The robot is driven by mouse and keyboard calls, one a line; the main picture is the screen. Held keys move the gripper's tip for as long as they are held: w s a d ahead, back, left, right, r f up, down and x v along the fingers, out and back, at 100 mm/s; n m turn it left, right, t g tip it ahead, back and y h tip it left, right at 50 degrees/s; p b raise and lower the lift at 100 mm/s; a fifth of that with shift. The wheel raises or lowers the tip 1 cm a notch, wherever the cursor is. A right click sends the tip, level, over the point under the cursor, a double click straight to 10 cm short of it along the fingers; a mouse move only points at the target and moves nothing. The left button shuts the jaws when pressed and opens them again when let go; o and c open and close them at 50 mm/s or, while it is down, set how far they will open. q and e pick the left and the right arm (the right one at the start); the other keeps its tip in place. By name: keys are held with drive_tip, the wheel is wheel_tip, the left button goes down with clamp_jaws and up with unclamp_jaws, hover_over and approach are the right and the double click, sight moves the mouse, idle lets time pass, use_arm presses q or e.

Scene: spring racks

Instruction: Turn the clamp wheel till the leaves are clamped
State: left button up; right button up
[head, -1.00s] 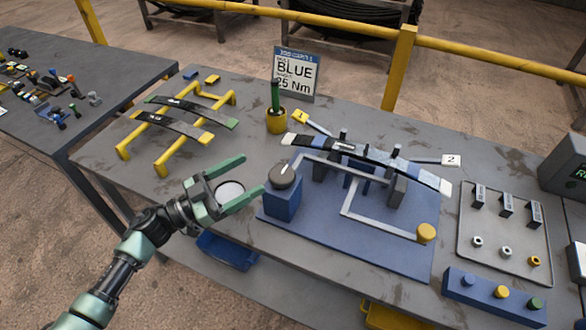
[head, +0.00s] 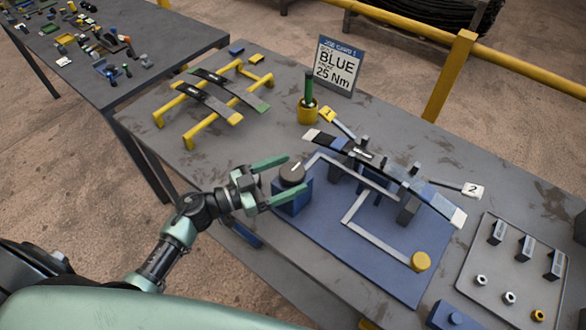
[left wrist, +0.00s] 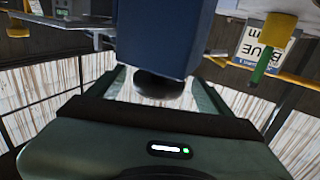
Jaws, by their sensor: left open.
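The clamp wheel (head: 292,173), a dark round knob with a white mark, sits on a blue block (head: 291,197) at the left end of the blue fixture plate (head: 335,245). My left gripper (head: 287,178) is open, its green fingers on either side of the wheel. In the left wrist view the wheel (left wrist: 158,88) shows between the fingers, below the blue block (left wrist: 165,38). I cannot tell whether the fingers touch it. The stacked leaves (head: 432,194) lie across grey posts on the fixture, with white ends. My right gripper is out of view.
A yellow rack (head: 201,131) holds more leaves. A yellow cup (head: 308,112) with a green-handled tool stands near the job card (head: 337,66). A tray of small parts (head: 510,270) is at right.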

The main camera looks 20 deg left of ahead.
use_arm(q)
drive_tip(key=shift+w+d, duration=0.4)
drive_tip(key=shift+d, duration=0.05)
drive_tip(key=shift+w+d, duration=0.15)
drive_tip(key=c, duration=1.4)
drive_tip(key=shift+o, duration=0.2)
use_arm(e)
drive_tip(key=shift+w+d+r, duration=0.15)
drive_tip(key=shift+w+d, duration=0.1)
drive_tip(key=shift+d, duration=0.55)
